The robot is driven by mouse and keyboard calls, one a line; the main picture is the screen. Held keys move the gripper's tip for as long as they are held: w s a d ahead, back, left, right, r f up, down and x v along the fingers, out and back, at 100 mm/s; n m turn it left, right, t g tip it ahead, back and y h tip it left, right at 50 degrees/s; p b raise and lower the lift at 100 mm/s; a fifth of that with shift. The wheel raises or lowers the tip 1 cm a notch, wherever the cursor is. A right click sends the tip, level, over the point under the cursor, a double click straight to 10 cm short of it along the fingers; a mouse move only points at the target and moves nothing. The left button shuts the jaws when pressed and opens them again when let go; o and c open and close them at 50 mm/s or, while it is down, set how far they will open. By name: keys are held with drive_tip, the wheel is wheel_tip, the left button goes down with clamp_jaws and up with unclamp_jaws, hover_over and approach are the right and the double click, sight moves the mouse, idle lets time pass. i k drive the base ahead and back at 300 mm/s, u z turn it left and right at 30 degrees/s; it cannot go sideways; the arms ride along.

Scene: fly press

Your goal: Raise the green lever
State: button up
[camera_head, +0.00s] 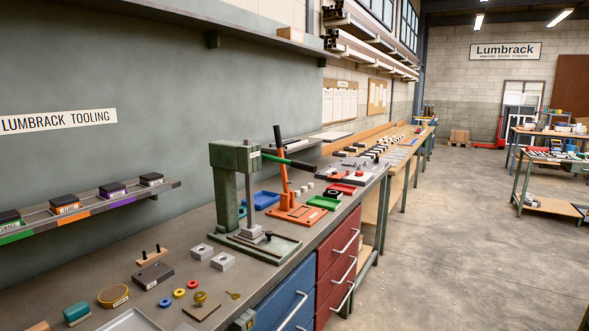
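A green fly press (234,162) stands upright on its base plate (266,250) on the workbench, left of the picture's middle. A dark green lever (292,162) sticks out to the right from the press head, sloping slightly down towards its free end. The press ram (250,200) hangs below the head, above a grey block on the base. My gripper is not in view.
Drawers (286,303) with handles front the bench. The concrete floor (450,250) to the right is clear.

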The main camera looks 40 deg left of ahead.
sight(296, 164)
drive_tip(key=u, duration=1.8)
drive_tip(key=i, duration=1)
drive_tip(key=z, duration=0.6)
drive_tip(key=k, duration=1.1)
drive_tip(key=u, duration=0.25)
